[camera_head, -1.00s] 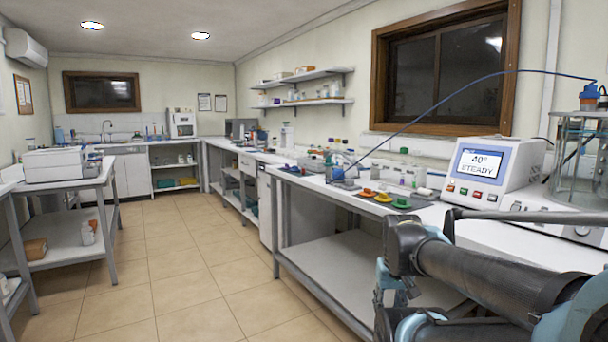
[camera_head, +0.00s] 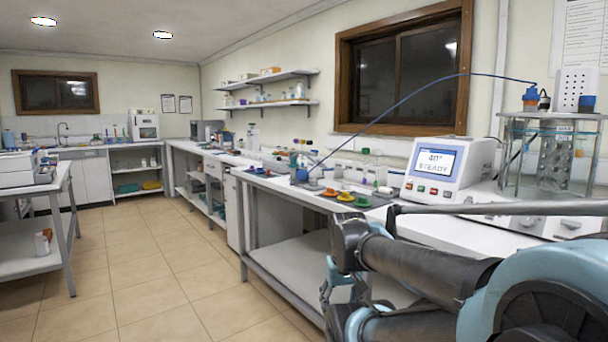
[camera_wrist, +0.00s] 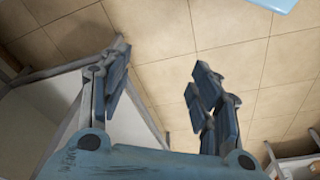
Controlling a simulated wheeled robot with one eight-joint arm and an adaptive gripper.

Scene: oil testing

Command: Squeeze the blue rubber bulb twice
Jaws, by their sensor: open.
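A small blue object (camera_head: 301,174) sits on the bench at the lower end of a long blue tube (camera_head: 392,105). It may be the blue rubber bulb, but it is too small to be sure. My gripper (camera_wrist: 160,88) is open and empty in the wrist view, its two blue-grey fingers apart over tiled floor. No bulb shows in the wrist view. In the head view my arm is at the lower right, in front of the bench and well apart from the blue object.
The white bench (camera_head: 262,181) runs along the right wall with an open lower shelf. Coloured dishes (camera_head: 345,197) and a white instrument reading 40° STEADY (camera_head: 448,172) stand on it. A glass bath (camera_head: 552,155) is at the right. The tiled floor (camera_head: 150,260) is clear.

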